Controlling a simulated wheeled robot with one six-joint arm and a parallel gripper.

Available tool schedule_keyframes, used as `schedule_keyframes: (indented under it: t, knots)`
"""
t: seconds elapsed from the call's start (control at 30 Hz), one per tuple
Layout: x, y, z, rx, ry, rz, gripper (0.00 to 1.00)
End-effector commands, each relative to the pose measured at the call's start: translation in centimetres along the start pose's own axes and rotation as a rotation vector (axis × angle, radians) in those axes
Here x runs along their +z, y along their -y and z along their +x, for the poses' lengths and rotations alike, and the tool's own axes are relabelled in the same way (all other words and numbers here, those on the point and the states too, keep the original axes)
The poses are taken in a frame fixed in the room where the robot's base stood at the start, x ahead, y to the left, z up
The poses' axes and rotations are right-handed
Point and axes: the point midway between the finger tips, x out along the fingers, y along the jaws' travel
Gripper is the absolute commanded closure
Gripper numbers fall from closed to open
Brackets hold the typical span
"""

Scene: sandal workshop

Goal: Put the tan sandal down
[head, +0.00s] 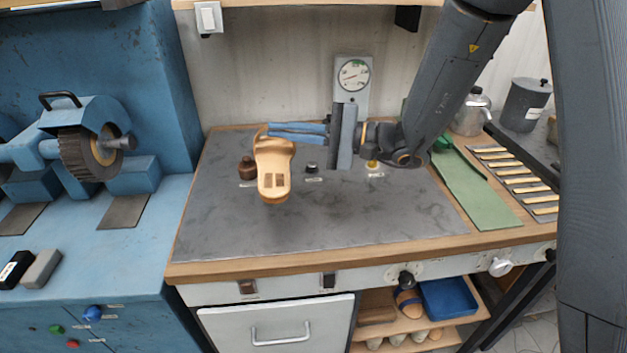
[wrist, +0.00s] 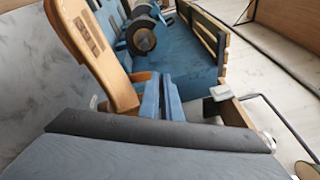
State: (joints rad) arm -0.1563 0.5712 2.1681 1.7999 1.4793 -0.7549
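The tan sandal (head: 272,170) hangs upright in the head view, in front of the grey worktop's back left part. Its sole with a small dark grid mark faces the camera. My gripper (head: 285,131) reaches in from the right, and its blue fingers are closed on the sandal's upper end. In the wrist view the sandal (wrist: 100,55) stands at the upper left, beside the blue fingertips (wrist: 160,95). The sandal appears held above the grey worktop (head: 330,220); its exact height is hard to tell.
A brown knob (head: 247,168) and a small dark knob (head: 311,167) stand at the worktop's back. A gauge (head: 352,75) is behind. A green mat (head: 470,190) lies right. A blue grinding machine (head: 90,150) stands left. The worktop's front middle is clear.

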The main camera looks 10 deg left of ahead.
Motion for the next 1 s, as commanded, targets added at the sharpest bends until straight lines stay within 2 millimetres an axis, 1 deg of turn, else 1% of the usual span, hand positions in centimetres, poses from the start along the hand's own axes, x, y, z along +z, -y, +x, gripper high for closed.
schedule_keyframes:
  t: [0.03,0.1,0.33,0.6,0.7,0.87,1.0]
  knots:
    - [-0.9,-1.0,0.0,-0.001,0.0,-0.001,1.0]
    - [-1.4,-1.6,0.0,-0.001,0.0,-0.001,1.0]
    - [-2.1,-2.7,0.1,-0.001,0.0,0.001,1.0]
    - [-3.7,-6.2,0.0,0.0,-0.001,0.004,1.0]
    - [-4.0,-7.1,0.0,-0.001,0.0,0.002,1.0]
    - [-4.4,-7.8,0.0,-0.001,0.0,0.001,1.0]
    - [-5.0,-9.3,0.0,-0.001,0.0,0.003,1.0]
